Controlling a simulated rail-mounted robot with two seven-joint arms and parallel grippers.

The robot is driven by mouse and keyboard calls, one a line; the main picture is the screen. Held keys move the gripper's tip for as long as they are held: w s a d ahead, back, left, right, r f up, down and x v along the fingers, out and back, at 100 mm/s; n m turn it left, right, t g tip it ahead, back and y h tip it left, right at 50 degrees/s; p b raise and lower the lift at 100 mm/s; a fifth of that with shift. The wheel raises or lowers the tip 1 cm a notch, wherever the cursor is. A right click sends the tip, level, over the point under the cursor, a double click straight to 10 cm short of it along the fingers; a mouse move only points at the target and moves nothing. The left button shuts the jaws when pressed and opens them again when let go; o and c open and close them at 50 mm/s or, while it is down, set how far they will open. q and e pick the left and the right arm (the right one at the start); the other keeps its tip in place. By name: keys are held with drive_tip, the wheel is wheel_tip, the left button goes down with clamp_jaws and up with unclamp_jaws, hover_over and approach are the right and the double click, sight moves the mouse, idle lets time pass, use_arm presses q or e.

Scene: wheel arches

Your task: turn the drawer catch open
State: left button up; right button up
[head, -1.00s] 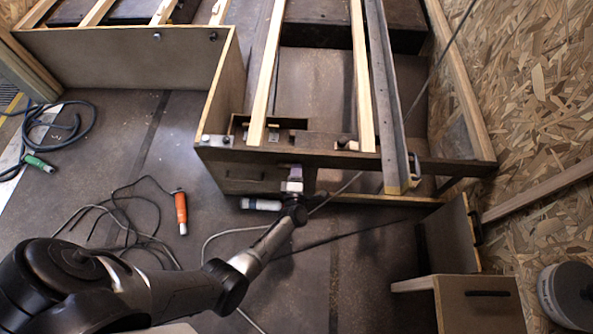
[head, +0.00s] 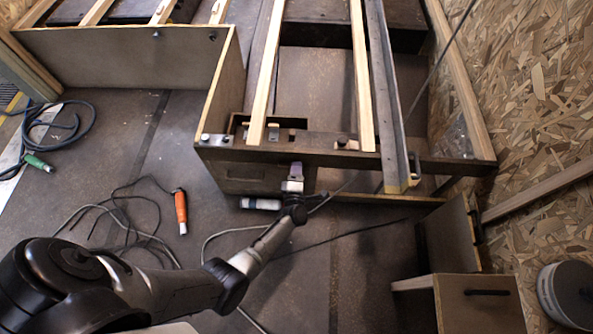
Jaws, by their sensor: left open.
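The dark drawer front (head: 240,172) sits under the dark front rail of the bench frame, at the middle of the head view. My left gripper (head: 296,172) is at the right part of this front, with its arm reaching up from the lower left. The gripper is open, and a pale, purplish part shows at its tip. The catch is too small or too covered by the gripper to make out, and I cannot tell its turn or whether the gripper touches it. My right gripper is not in view.
An orange-handled tool (head: 181,212) and loose cables lie further left. An open wooden box (head: 480,302) stands at the lower right, beside a chipboard wall (head: 545,110). The floor between is mostly clear.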

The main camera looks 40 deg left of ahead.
use_arm(q)
drive_tip(key=p+v, duration=0.4)
drive_tip(key=v, duration=0.9)
drive_tip(key=shift+s+d+p, duration=0.3)
drive_tip(key=shift+p, duration=0.1)
